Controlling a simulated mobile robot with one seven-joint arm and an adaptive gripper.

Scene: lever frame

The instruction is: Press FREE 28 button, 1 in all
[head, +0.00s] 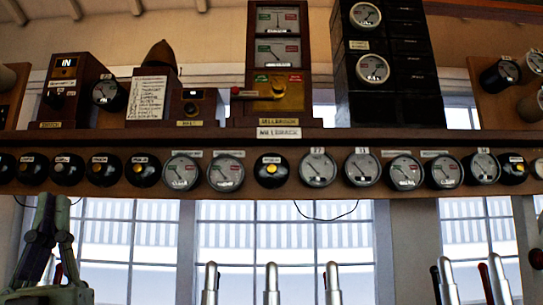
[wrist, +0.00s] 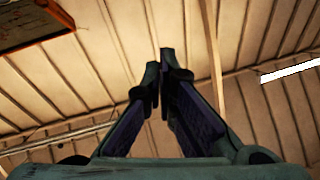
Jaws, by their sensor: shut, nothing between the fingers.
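Several round black buttons with yellow or pale centres sit in a row on the wooden shelf front in the head view. One (head: 139,170) is left of the gauges, one (head: 271,170) is mid-row, and one (head: 512,170) is at the right. Their small labels are too blurred for me to tell which reads FREE 28. My gripper (head: 53,200) stands at the lower left of the head view, fingers up, below the row and touching no button. In the wrist view my gripper (wrist: 163,68) is shut and empty against the ceiling.
Round gauges (head: 225,173) share the row with the buttons. Wooden instrument boxes (head: 278,60) stand on the shelf above. Several lever tops (head: 271,280) rise at the bottom centre and right. Windows (head: 285,235) lie behind, below the shelf. A lamp or panel (wrist: 35,25) hangs in the wrist view.

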